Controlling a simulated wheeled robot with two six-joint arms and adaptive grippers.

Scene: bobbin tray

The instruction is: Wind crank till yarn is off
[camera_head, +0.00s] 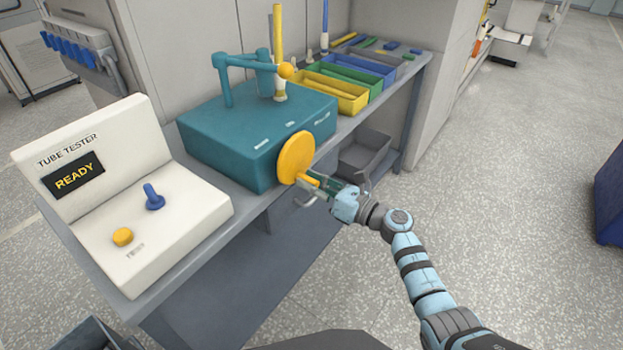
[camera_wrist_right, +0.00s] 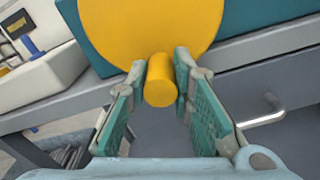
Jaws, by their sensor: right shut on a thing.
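The teal winder (camera_head: 240,140) stands on the bench with a round yellow crank disc (camera_head: 296,155) on its front face. The crank's short yellow handle (camera_wrist_right: 160,82) juts from the low part of the disc toward my wrist. My right gripper (camera_head: 318,184) is shut on this handle, with one green-padded finger on each side in the right wrist view (camera_wrist_right: 160,100). On top of the winder stands a yellow tube (camera_head: 278,40) with a pale lower part. A teal arm with a yellow ball (camera_head: 286,70) reaches beside it. I cannot make out yarn clearly. My left gripper is out of view.
A white tube tester (camera_head: 180,215) showing READY stands left of the winder. Yellow (camera_head: 335,92), green and blue bins sit behind it on the right. A grey bin (camera_head: 365,155) is below the bench (camera_head: 375,120). Open floor lies to the right.

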